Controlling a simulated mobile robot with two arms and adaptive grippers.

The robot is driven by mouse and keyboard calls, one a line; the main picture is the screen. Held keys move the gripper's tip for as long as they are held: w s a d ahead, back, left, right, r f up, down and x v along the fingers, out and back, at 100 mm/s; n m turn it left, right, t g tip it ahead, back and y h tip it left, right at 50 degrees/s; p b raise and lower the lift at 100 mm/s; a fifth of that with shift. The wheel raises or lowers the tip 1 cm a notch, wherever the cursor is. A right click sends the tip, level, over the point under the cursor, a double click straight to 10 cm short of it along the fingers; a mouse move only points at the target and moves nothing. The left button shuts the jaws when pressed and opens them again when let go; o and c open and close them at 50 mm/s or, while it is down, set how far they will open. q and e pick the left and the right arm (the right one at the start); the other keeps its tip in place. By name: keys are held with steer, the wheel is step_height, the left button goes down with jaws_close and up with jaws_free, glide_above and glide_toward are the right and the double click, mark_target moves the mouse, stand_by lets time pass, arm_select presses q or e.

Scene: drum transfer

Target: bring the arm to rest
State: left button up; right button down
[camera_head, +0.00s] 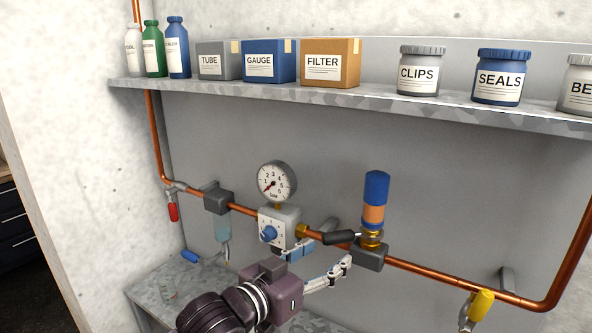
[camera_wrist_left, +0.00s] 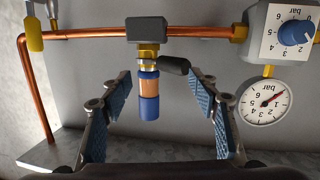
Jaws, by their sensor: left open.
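My left gripper (camera_head: 322,259) comes in from the bottom of the head view, with its two blue-padded fingers spread and nothing held. It is in front of the copper pipe, below and left of a blue and orange cylinder (camera_head: 375,187). The cylinder stands upright on a brass fitting on a dark block (camera_head: 368,257), with a black lever (camera_head: 340,237) pointing left. In the left wrist view, upside down, the cylinder (camera_wrist_left: 149,95) appears between the spread fingers (camera_wrist_left: 160,88), touching neither. My right gripper is in neither view.
The copper pipe (camera_head: 430,274) runs across the wall with a regulator (camera_head: 279,227), a gauge (camera_head: 276,182), a red-handled valve (camera_head: 173,212) and a yellow handle (camera_head: 481,304). A shelf (camera_head: 300,96) above holds bottles, boxes and jars. A metal bench (camera_head: 150,287) is below.

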arm_select(q)
steer(key=s+a+f+n+g+y, duration=0.1)
steer(key=s+a+f+y, duration=0.1)
steer(key=s+a+f, duration=0.4)
steer(key=s+a+f+n+g+y, duration=0.1)
steer(key=a+f+n+y, duration=0.15)
steer(key=f, duration=0.55)
steer(key=s+a+f+n+g+y, duration=0.1)
steer(key=s+a+f+y, duration=0.1)
steer(key=s+a+f, duration=0.4)
steer(key=s+a+f+n+g+y, duration=0.1)
steer(key=s+a+f+g+y, duration=0.15)
steer(key=s+a+f, duration=0.6)
steer(key=s+a+f+g+y, duration=0.25)
steer(key=s+a+f, duration=0.2)
steer(key=s, duration=0.65)
step_height(320, 180, down, 26)
steer(key=g+b, duration=0.1)
steer(key=b, duration=0.1)
steer(key=s+a+f+g+b, duration=0.1)
steer(key=s+a+f+b, duration=0.1)
steer(key=s+f, duration=1.6)
step_height(320, 180, down, 2)
steer(key=shift+a+g, duration=0.4)
steer(key=shift+a, duration=0.3)
